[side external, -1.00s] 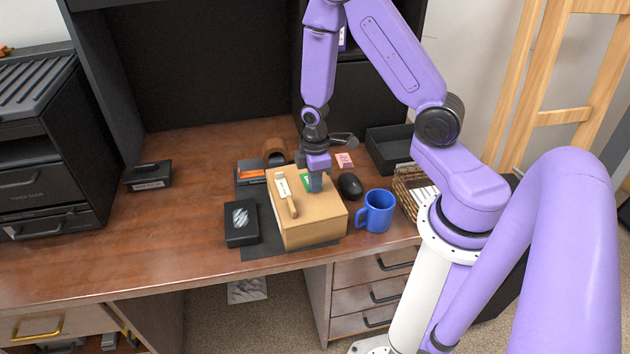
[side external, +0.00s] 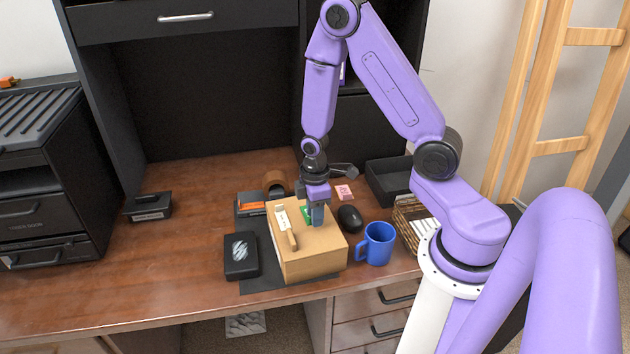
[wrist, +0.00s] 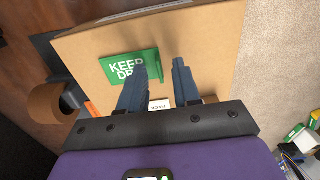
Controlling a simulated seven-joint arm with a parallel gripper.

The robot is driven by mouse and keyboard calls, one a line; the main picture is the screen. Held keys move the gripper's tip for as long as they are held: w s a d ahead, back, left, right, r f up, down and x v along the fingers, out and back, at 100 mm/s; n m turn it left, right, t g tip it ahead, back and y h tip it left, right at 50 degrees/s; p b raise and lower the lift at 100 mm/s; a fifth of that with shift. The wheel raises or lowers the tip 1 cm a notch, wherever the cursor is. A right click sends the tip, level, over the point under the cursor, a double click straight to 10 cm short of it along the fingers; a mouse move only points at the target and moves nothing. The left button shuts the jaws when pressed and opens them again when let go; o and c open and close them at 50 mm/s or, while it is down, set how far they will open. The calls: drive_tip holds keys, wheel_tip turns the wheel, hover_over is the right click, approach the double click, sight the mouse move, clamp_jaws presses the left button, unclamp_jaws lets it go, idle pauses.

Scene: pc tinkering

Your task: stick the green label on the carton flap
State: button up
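The green label (wrist: 130,66), printed "KEEP DRY", appears to lie flat on the tan carton (wrist: 205,30) in the wrist view. In the side view a bit of the label (side external: 307,212) shows on top of the carton (side external: 312,266), beside my gripper (side external: 317,222). In the wrist view my gripper (wrist: 160,72) has its two blue-grey fingers apart, with a gap between them. The left finger hides part of the label. Whether the fingertips touch the carton I cannot tell.
A tan strip-like piece (side external: 292,238) and a white tag (side external: 282,218) are on the carton's left top. A black box (side external: 241,256) stands left, a blue mug (side external: 376,243) and black mouse (side external: 349,218) right.

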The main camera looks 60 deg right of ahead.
wheel_tip(320, 180, up, 17)
drive_tip(key=shift+f, duration=0.2)
idle(0.6)
drive_tip(key=s+a+r+n, duration=0.1)
drive_tip(key=s+a, duration=0.4)
drive_tip(key=s, duration=0.4)
drive_tip(key=s+a+r+n, duration=0.1)
drive_tip(key=s+a+r, duration=0.1)
drive_tip(key=s+a, duration=0.4)
drive_tip(key=shift+s+n, duration=0.3)
drive_tip(key=shift+s, duration=1.7)
